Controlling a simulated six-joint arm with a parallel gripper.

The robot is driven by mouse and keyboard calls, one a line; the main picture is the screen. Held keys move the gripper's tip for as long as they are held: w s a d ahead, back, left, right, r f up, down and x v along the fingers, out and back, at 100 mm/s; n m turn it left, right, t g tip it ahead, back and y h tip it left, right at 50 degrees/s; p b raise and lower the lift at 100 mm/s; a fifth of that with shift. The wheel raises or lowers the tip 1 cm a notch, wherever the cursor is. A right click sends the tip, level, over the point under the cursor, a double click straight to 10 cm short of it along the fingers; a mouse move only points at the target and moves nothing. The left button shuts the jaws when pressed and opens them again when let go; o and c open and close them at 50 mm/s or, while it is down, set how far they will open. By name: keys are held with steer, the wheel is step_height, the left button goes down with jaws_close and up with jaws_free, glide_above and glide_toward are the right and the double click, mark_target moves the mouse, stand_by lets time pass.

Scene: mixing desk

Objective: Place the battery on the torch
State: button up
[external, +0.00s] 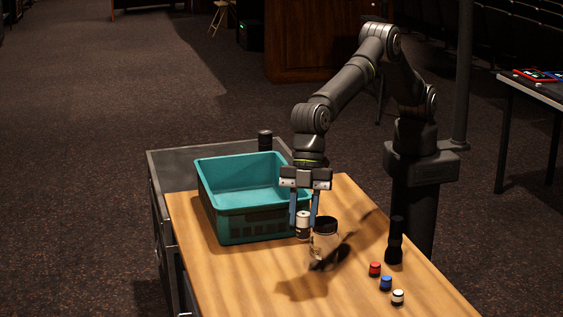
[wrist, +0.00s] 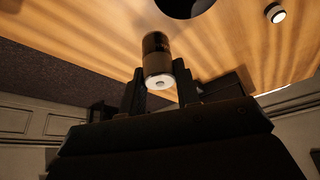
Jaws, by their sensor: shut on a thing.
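The battery (external: 302,220) is a small cylinder with a pale top and a dark lower part. My gripper (external: 303,215) points down and is shut on it, above the wooden table beside the teal crate. In the wrist view the battery (wrist: 157,62) sits between the two dark fingers (wrist: 158,80), its pale end towards the camera. The torch (external: 395,240) appears to be the slim black cylinder standing upright on the table at the right, well apart from my gripper.
A teal crate (external: 240,226) is at the left. Small red (external: 375,269), blue (external: 386,283) and white (external: 398,297) cylinders stand at the front right. A dark cylinder (external: 265,140) stands behind the crate.

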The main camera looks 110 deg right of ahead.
steer(key=s+d+r+n, duration=0.1)
steer(key=s+d+r, duration=0.45)
steer(key=s, duration=0.35)
steer(key=s+d+r, duration=0.4)
steer(key=s+r, duration=0.3)
steer(key=s, duration=0.2)
glide_above(397, 218)
step_height(397, 218, down, 7)
steer(key=shift+f, duration=1.95)
steer(key=shift+f, duration=0.1)
steer(key=o, duration=1.1)
steer(key=shift+c, duration=0.2)
steer(key=v, duration=1.2)
steer(key=shift+d, duration=0.15)
